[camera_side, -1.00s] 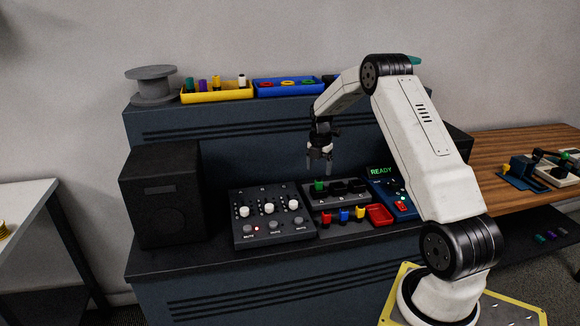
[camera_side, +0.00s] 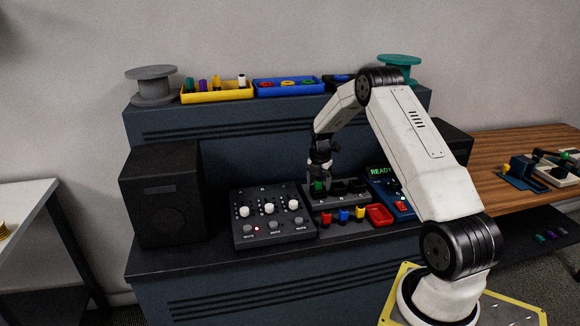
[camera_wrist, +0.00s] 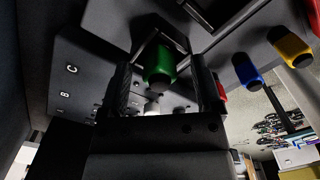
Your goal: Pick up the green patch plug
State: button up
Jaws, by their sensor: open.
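The green patch plug (camera_side: 319,187) stands upright at the left end of the grey socket block (camera_side: 352,201). In the wrist view the green plug (camera_wrist: 160,66) shows between the two fingers of my gripper (camera_wrist: 166,92). My gripper (camera_side: 320,180) is open and low over the plug in the side view, with a finger to each side of it. The wrist view shows a gap between the plug and the right finger.
Red, blue and yellow plugs (camera_side: 343,216) stand in a row in front of the block. A red tray (camera_side: 379,215) lies to their right. A mixer panel with white knobs (camera_side: 272,216) is at left, and a READY display (camera_side: 382,171) at right.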

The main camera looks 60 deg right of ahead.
aim_at(319, 179)
dwell(0.3)
grip_shut()
jog(key=shift+r, duration=0.2)
jog(key=shift+r, duration=0.25)
notch_tip(319, 179, up, 3)
jog(key=shift+f, duration=0.2)
jog(key=s+a+r, duration=0.8)
jog(key=s+r, duration=0.1)
jog(key=s, duration=0.2)
jog(key=shift+s+r, duration=0.2)
jog(key=shift+r, duration=0.1)
jog(key=shift+r, duration=0.15)
dwell(0.5)
